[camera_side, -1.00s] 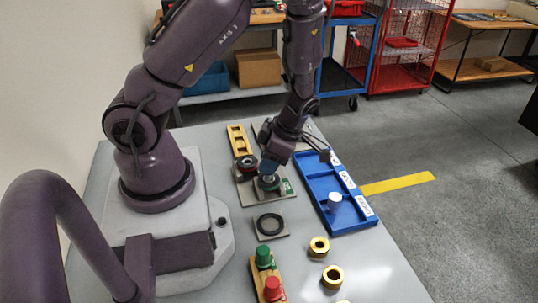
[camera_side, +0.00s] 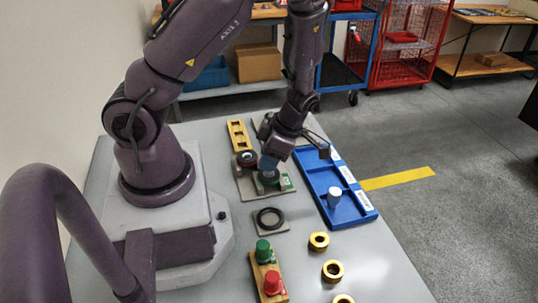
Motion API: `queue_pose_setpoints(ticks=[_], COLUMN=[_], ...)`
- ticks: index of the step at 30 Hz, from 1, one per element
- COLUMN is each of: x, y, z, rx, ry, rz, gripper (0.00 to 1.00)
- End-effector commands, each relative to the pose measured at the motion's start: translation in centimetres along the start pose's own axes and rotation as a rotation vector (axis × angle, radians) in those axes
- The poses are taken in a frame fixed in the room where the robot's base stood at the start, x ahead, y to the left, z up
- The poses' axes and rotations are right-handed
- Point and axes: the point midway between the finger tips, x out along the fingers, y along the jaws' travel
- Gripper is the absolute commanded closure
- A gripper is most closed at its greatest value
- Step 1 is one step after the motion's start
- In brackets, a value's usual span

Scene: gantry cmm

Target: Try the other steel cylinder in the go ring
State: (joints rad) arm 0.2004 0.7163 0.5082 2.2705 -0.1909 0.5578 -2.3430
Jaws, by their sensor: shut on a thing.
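My gripper (camera_side: 268,165) points down over the ring gauge with the green mark (camera_side: 286,184), on a grey plate near the middle of the table. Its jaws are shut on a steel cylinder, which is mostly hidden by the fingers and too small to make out. I cannot tell whether the cylinder is inside the ring or just above it. A ring gauge with a red mark (camera_side: 246,158) stands just behind and left on the same plate. One pale steel cylinder (camera_side: 334,197) stands upright in the near part of the blue tray (camera_side: 357,216).
A flat dark ring on a square plate (camera_side: 270,218) lies in front of the gauges. Several brass rings (camera_side: 332,271) lie at the front right. A wooden block holds green (camera_side: 263,250) and red (camera_side: 272,281) handled gauges. A yellow block with holes (camera_side: 238,135) lies behind.

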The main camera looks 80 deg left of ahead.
Motion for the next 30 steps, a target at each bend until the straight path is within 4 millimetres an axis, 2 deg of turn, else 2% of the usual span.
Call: queue_pose_setpoints(ticks=[30], x=[1.1], y=[0.0], z=[0.5], rx=[0.000], ry=[0.000], rz=[0.000], gripper=[0.98])
